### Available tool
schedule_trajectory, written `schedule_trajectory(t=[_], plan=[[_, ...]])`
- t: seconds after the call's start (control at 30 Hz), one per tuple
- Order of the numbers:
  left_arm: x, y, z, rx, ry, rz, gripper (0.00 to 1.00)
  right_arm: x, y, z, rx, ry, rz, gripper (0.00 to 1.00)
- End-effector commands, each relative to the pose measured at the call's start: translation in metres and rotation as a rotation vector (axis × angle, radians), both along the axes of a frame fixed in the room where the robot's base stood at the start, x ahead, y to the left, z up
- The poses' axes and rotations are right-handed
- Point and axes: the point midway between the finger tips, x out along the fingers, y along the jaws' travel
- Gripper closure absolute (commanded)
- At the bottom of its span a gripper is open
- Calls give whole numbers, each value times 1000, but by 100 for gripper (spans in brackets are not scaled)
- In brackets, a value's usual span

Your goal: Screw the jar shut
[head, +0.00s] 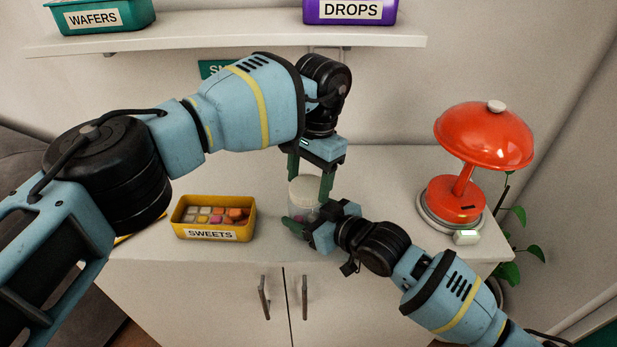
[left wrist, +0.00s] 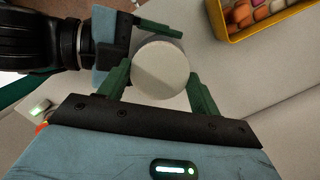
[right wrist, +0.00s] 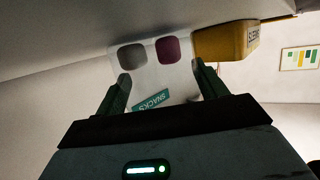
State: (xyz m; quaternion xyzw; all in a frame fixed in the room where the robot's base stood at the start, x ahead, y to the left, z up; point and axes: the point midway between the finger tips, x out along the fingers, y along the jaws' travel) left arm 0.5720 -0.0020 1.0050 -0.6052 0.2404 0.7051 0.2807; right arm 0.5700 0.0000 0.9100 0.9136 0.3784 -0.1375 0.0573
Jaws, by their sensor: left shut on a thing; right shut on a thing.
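The clear jar (head: 304,192) stands upright on the cabinet top with a pale lid, partly hidden by my grippers. In the right wrist view the jar (right wrist: 160,75) shows a grey and a dark red sweet inside. My left gripper (head: 309,182) comes down from above, with its fingers on both sides of the lid. The left wrist view shows the round white lid (left wrist: 160,70) between them. My right gripper (head: 305,219) is shut on the jar's body from the front right, low down. Whether the lid is seated tightly cannot be seen.
A yellow SWEETS box (head: 214,218) of sweets stands left of the jar. A red lamp (head: 484,137) stands at the right. A shelf (head: 240,44) above holds a green WAFERS box (head: 100,14) and a purple DROPS box (head: 349,10). A teal sign (head: 208,69) is partly hidden.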

Motion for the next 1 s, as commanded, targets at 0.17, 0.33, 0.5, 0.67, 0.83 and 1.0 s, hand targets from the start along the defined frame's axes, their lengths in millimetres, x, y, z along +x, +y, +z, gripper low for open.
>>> schedule_trajectory(t=[0.17, 0.33, 0.5, 0.67, 0.83, 1.0], plan=[[0, -1, 1, -1, 0, 0, 57, 0, -1, -1, -2, 3, -1, 93], [0, -1, 1, -1, 0, 1, 17, 0, -1, -1, -2, 3, -1, 93], [0, 0, 0, 0, 0, 3, 15, 0, -1, -1, -2, 3, -1, 93], [0, 0, 1, 0, 0, 4, 15, 0, -1, -1, -2, 2, -1, 93], [0, 0, 15, -1, -2, 4, 15, 0, -1, -1, -2, 2, -1, 93], [0, 0, 36, -2, -1, 5, 15, 0, -1, -1, -2, 2, -1, 93]])
